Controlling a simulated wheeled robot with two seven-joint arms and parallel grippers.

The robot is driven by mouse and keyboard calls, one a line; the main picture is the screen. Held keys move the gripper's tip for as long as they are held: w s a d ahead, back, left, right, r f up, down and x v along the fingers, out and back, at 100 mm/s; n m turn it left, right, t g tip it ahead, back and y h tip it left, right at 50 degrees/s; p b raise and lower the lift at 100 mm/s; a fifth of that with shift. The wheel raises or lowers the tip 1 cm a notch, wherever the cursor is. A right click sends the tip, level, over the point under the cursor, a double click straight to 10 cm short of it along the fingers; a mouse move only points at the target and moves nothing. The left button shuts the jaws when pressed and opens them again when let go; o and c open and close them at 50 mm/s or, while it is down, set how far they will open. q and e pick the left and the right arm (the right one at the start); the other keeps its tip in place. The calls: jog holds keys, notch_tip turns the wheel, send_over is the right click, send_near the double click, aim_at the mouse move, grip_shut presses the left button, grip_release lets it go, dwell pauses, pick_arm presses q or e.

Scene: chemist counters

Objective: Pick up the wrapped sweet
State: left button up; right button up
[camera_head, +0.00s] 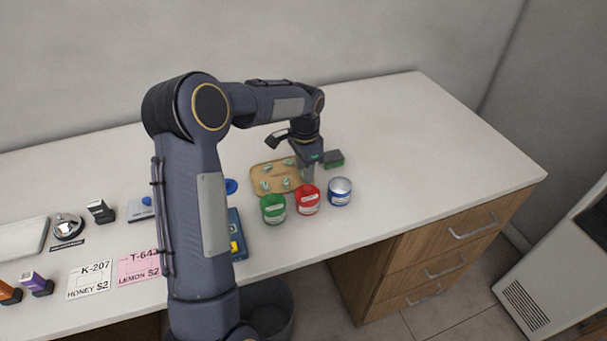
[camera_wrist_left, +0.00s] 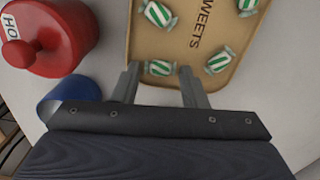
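A wooden tray (camera_head: 258,172) marked "SWEETS" lies on the counter and shows in the left wrist view (camera_wrist_left: 170,40). Several green-and-white striped wrapped sweets lie on it. One wrapped sweet (camera_wrist_left: 160,68) is near the tray's edge, between and just beyond my left fingertips. Other sweets lie farther in, such as one wrapped sweet (camera_wrist_left: 219,60) to the right. My left gripper (camera_head: 307,178) points down at the tray's right end; in the wrist view its fingers (camera_wrist_left: 161,72) are apart with nothing clasped. My right gripper is out of view.
Green (camera_head: 273,209), red (camera_head: 307,200) and blue (camera_head: 340,192) tins stand in front of the tray, close to my gripper. The counter's right side (camera_head: 430,150) is clear. Cards (camera_head: 90,281) and stamps lie left.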

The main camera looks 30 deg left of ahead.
pick_arm(q)
jog(key=c, duration=0.7)
jog(key=shift+r, duration=0.5)
notch_tip(320, 180, up, 2)
jog(key=shift+r, duration=0.25)
jog(key=s+d+r, duration=0.2)
jog(key=s+r, duration=0.1)
jog(key=s, duration=0.1)
jog(key=s+d+r+b, duration=0.1)
jog(key=s+d+r, duration=0.1)
jog(key=s+r, duration=0.1)
jog(key=s+d+r+b, duration=0.1)
jog(key=s+d+r, duration=0.2)
jog(key=s, duration=0.2)
jog(key=shift+s+r, duration=0.1)
jog(key=shift+r, duration=0.15)
